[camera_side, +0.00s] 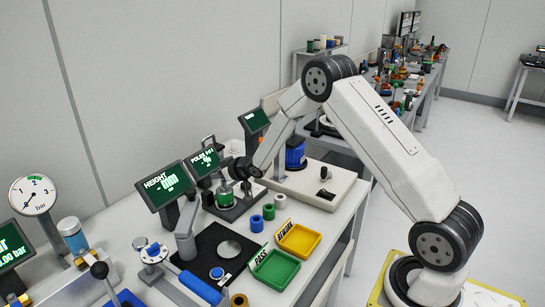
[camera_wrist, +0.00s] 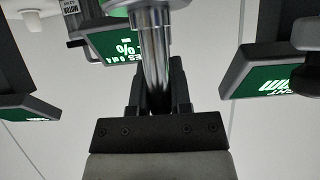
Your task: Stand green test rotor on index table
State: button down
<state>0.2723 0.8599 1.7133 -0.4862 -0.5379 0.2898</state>
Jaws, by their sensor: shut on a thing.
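The green test rotor (camera_side: 223,200) is a short green cylinder with a metal shaft. In the side view it is upright, at or just above the small dark-plated station (camera_side: 242,207) in front of the POLES display. I take this station to be the index table; whether the rotor touches it I cannot tell. My gripper (camera_side: 236,172) is above the rotor, shut on its shaft. In the wrist view the shiny shaft (camera_wrist: 154,45) runs down between the dark fingers of my gripper (camera_wrist: 156,95).
The HEIGHT display (camera_side: 164,185) and POLES display (camera_side: 204,161) stand close behind. A blue ring (camera_side: 256,223) and green ring (camera_side: 268,211) stand to the right. A green PASS tray (camera_side: 275,269) and yellow REWORK tray (camera_side: 299,240) lie in front. A blue-wound stator (camera_side: 295,157) stands behind right.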

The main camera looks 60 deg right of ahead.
jog(key=shift+w+r, duration=0.1)
jog(key=c, duration=0.9)
grip_release()
jog(key=shift+f, duration=0.25)
jog(key=shift+c, duration=0.2)
jog(key=o, duration=0.4)
jog(key=shift+r, duration=0.2)
jog(key=v, duration=1.2)
jog(key=shift+s, duration=0.2)
